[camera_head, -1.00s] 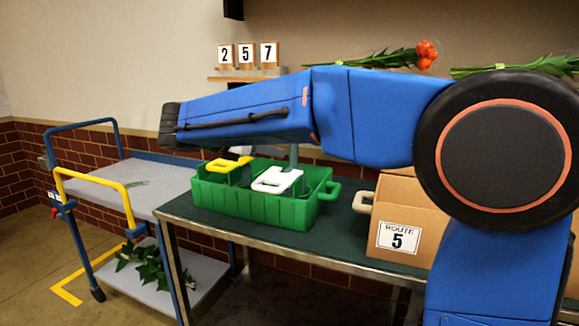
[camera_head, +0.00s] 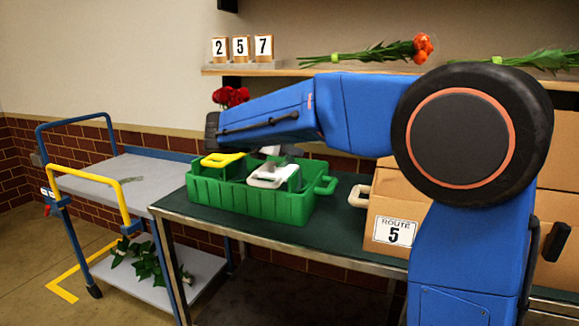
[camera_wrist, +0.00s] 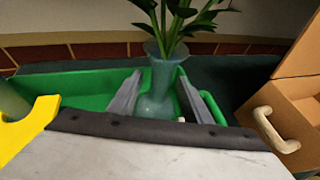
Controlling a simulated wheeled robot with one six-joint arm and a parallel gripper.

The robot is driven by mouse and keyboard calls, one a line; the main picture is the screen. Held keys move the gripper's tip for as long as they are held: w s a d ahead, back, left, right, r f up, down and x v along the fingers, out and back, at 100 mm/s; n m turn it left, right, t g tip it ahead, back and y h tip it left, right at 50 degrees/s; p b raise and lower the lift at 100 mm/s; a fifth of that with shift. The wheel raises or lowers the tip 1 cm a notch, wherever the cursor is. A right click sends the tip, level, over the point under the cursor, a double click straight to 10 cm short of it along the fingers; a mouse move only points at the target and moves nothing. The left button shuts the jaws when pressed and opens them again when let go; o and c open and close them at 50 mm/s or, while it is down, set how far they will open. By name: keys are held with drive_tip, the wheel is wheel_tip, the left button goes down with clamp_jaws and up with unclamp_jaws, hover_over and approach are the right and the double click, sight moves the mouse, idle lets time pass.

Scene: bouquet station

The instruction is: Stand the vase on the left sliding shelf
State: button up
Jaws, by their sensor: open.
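The vase (camera_wrist: 160,82) is bluish, glassy and upright, with green stems (camera_wrist: 175,18) rising from its mouth, in the wrist view. It stands within or right at the green crate (camera_head: 240,205) on the table. My gripper (camera_wrist: 157,80) is open, with one grey finger on each side of the vase's body; I cannot tell whether they touch it. In the head view my arm largely hides the vase. Red blooms (camera_head: 231,96) show above my arm; I cannot tell if they are the vase's. I cannot identify the left sliding shelf.
A yellow handle (camera_head: 222,159) and a white handle (camera_head: 272,176) stand up at the crate. A cardboard box (camera_head: 400,215) is to its right. A cart (camera_head: 140,177) with a mostly clear grey top stands left. A wall shelf (camera_head: 330,72) holds flowers and number cards.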

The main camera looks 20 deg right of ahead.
drive_tip(key=shift+x, duration=2.65)
clamp_jaws()
